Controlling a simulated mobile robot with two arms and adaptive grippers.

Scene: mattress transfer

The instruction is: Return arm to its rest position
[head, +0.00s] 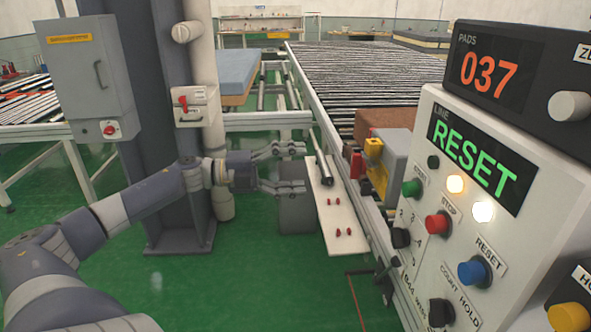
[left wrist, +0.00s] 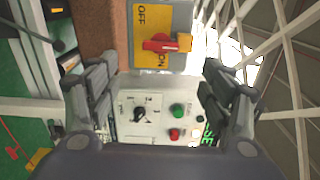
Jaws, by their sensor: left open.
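My left arm (head: 140,200) reaches in from the left, over the green floor. Its gripper (head: 303,168) is open and empty in the head view, with its fingers spread one above the other. It hangs just left of a white plate with red fasteners (head: 335,210), apparently apart from it. In the left wrist view, the open fingers (left wrist: 160,88) stand either side of the picture with nothing between them. Beyond them show a grey OFF/ON switch box (left wrist: 143,30) with a red handle and a panel with knobs and buttons. My right gripper is not in view.
The control panel (head: 468,190) fills the right side, reading RESET, below a PADS counter (head: 495,70) showing 037. A roller conveyor (head: 360,75) runs behind. A dark column (head: 155,120) with a grey cabinet (head: 85,75) stands close behind my arm. A blue mattress (head: 237,72) lies behind it.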

